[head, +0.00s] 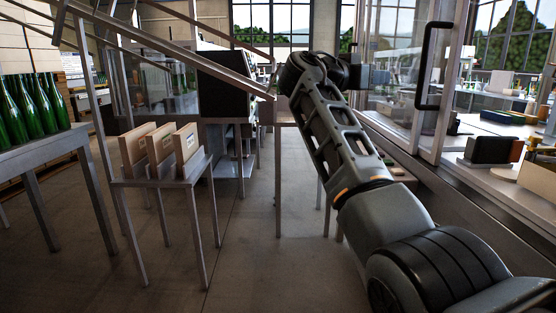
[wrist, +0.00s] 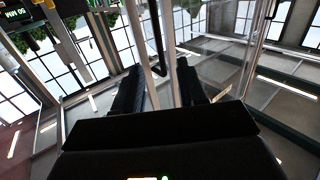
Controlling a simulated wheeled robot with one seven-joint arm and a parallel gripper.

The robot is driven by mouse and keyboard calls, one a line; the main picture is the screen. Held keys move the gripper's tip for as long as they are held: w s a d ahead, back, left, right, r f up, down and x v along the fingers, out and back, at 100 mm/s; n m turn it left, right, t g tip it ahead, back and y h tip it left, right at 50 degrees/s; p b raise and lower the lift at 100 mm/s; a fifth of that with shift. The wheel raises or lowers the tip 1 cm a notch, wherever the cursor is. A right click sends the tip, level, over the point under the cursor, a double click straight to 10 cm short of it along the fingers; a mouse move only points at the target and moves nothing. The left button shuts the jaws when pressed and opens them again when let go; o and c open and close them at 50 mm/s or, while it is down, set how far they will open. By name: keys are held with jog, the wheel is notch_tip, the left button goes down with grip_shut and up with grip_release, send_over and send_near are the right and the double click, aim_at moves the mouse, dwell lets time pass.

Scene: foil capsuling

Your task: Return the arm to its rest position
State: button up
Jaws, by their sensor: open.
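My arm (head: 335,130) reaches up and away from the lower right in the head view, in front of the glass cabinet. Its far end bends near the top middle, and the gripper fingers cannot be made out there. In the wrist view my gripper (wrist: 162,88) shows as two dark fingers standing well apart, with nothing between them. Beyond the fingers are a pale upright post, a dark handle and glass panes. The wrist view is tilted.
A glass door with a black handle (head: 432,65) stands close to my arm's right. Green bottles (head: 30,108) stand on a table at far left. Wooden boxes (head: 160,146) sit on a small metal stand. The floor (head: 262,260) between the stand and my arm is clear.

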jog(key=s+a+f+n+t+y+p, duration=0.1)
jog(key=s+f+n+y, duration=0.2)
jog(key=f, duration=1.2)
jog(key=s+f+n+t+y, duration=0.2)
jog(key=s+f+n+y, duration=0.15)
jog(key=f, duration=1.05)
jog(key=s+f+n+y+p, duration=0.2)
jog(key=s+f+n+y, duration=0.25)
jog(key=s+f, duration=1.3)
jog(key=s+f+y, duration=0.1)
jog(key=s+y, duration=0.3)
jog(key=s, duration=2.1)
jog(key=s+d+r+t+p, duration=0.1)
jog(key=s+r+p, duration=0.1)
jog(key=s+r, duration=1.4)
jog(key=shift+s+d+r+t, duration=0.25)
jog(key=shift+s+r+t, duration=0.1)
jog(key=shift+s, duration=0.9)
